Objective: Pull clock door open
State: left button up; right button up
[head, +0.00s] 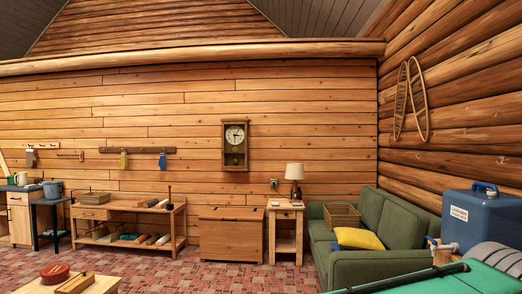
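Neither of my grippers shows in the head view.
Below the clock stands a wooden chest (231,236), with a side table and lamp (295,180) to its right. A green sofa (385,235) is at the right, a low bench (125,215) at the left. Patterned carpet (195,277) lies open in front.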

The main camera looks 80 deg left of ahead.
aim_at(246, 123)
jog(key=u, duration=2.85)
jog(key=i+u, duration=0.45)
jog(key=i, duration=4.8)
jog(key=i+z, duration=0.1)
jog(key=i, duration=1.5)
